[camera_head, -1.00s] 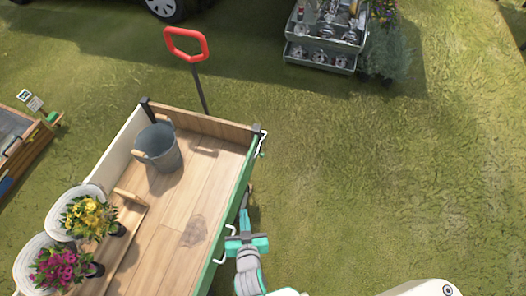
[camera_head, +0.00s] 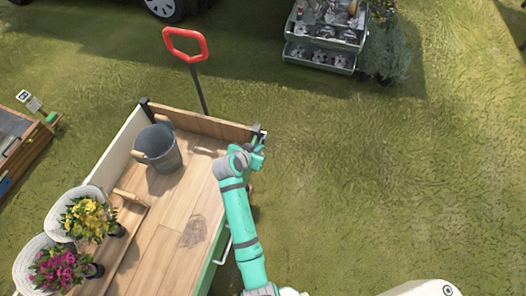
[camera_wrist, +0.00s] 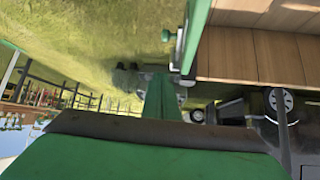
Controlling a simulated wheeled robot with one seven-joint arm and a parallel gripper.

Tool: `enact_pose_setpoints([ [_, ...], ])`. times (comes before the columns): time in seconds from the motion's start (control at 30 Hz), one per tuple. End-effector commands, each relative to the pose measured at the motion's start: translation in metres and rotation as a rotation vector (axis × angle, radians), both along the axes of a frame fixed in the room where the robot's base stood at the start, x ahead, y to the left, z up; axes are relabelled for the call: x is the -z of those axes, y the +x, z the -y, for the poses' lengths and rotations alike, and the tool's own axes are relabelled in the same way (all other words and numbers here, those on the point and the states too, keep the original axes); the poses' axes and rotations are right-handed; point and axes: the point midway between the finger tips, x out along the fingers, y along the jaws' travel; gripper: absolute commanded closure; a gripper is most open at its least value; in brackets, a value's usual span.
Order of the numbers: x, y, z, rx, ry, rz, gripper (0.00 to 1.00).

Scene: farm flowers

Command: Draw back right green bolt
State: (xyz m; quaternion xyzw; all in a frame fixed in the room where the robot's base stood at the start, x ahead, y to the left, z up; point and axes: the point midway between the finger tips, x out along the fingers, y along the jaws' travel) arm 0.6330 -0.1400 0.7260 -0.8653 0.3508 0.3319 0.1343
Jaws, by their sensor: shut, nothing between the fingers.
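The wooden cart (camera_head: 165,245) has a green side panel (camera_head: 213,262) along its right edge. At its far right corner a pale metal piece (camera_head: 263,136) shows. My gripper (camera_head: 258,150) is at that corner, partly covered by my wrist, so any contact there cannot be seen. In the wrist view my gripper (camera_wrist: 160,97) is shut and empty, its green fingers pointing toward the cart corner. A small green knob (camera_wrist: 167,36), which looks like the bolt's handle, sticks out beside a green upright (camera_wrist: 195,25), a little apart from the fingertips in the picture.
A grey bucket (camera_head: 158,150) and flower pots (camera_head: 90,218) stand in the cart. A red pull handle (camera_head: 185,43) rises beyond its far end. Grass to the right is clear.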

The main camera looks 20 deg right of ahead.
Motion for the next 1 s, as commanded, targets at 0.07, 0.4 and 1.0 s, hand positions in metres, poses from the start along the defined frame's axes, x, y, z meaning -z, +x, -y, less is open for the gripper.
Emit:
enact_pose_setpoints([
  [0.07,-0.001,0.001,0.000,0.002,0.000,0.000,1.00],
  [0.4,0.002,0.002,0.003,0.003,0.000,0.000,1.00],
  [1.0,0.063,0.051,0.052,0.004,-0.001,-0.001,1.00],
])
